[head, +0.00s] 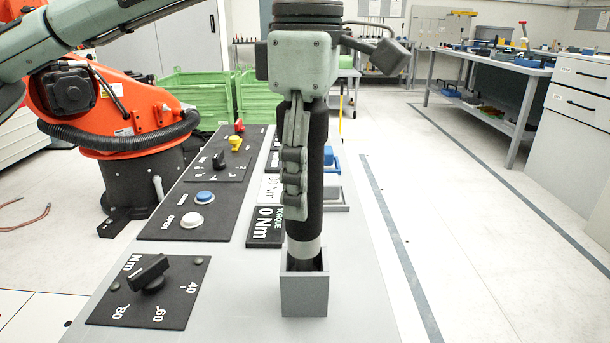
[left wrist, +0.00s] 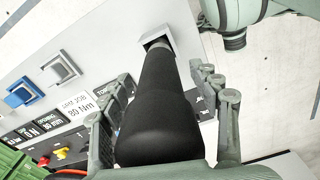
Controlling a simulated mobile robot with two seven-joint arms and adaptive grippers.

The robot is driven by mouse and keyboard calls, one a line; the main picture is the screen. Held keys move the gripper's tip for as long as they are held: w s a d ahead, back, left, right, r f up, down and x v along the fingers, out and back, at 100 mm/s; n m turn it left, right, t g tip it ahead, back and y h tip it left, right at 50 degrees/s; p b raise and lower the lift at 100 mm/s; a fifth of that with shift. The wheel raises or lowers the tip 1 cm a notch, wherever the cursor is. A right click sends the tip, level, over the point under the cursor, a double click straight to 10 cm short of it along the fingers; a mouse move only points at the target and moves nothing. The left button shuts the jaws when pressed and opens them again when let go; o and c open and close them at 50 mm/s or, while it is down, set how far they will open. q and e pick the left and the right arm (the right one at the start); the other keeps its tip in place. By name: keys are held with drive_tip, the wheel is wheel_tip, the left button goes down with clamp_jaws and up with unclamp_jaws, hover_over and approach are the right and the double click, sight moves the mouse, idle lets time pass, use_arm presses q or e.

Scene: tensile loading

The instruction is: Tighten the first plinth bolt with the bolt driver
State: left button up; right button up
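The bolt driver (head: 312,150) is black with a pale band near its lower end. It stands upright, its lower end in a square grey holder (head: 304,295) on the console. My left gripper (head: 294,190) points down around the driver's body. In the left wrist view the driver (left wrist: 160,95) lies between the two fingers of my gripper (left wrist: 162,85), and narrow gaps show beside it, so the fingers look open around it. The holder (left wrist: 158,38) shows at the driver's far end. The bolt and plinth cannot be made out. My right gripper is not in view.
The console (head: 235,300) carries a torque dial (head: 148,275), a white button (head: 191,220), a blue button (head: 204,197) and a display (head: 266,226) reading 0 Nm. An orange robot arm (head: 110,105) stands at left, green crates (head: 205,98) behind. Floor at right is clear.

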use_arm(q)
drive_tip(key=shift+f, duration=0.1)
wheel_tip(320, 180, up, 12)
drive_tip(key=shift+r, duration=0.1)
idle(0.5)
